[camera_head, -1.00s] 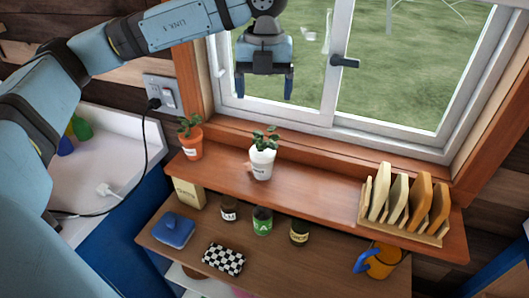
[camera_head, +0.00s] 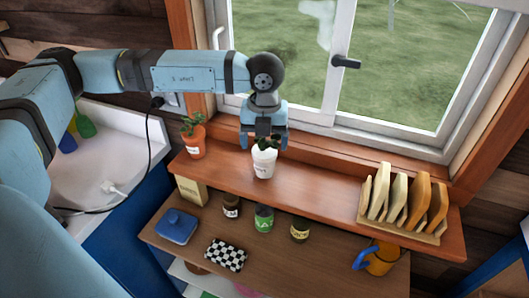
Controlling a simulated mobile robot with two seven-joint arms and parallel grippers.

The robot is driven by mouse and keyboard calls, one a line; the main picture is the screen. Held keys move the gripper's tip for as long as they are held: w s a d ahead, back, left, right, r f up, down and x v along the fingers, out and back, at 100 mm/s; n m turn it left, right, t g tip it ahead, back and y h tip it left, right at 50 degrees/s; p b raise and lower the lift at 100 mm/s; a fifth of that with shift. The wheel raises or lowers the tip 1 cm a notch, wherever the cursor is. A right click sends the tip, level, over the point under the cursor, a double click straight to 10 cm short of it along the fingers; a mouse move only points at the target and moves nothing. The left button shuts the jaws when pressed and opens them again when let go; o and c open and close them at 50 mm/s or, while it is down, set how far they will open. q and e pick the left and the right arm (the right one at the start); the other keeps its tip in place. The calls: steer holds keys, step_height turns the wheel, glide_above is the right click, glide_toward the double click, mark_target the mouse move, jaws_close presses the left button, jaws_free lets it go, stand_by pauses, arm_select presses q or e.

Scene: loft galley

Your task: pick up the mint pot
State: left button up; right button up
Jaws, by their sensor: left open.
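A white pot with a green plant (camera_head: 264,163) stands upright on the wooden sill shelf under the window. A terracotta pot with a plant (camera_head: 194,147) stands on the same shelf to its left. Both carry small labels that I cannot read surely, so I cannot tell by lettering which is the mint pot. My left gripper (camera_head: 263,143) points down, open, right at the white pot's plant. Its fingers show on either side of the leaves, above the pot's body. I cannot tell whether they touch the plant. My right gripper is not in view.
A wooden rack with upright boards (camera_head: 400,205) stands at the shelf's right end. The shelf between it and the white pot is clear. The window frame (camera_head: 330,100) rises close behind. A lower shelf holds several jars, a blue dish (camera_head: 177,228) and an orange mug (camera_head: 381,259).

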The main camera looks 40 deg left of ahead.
arm_select(q)
steer(key=shift+c, duration=0.5)
steer(key=c, duration=1)
steer(key=shift+c, duration=0.2)
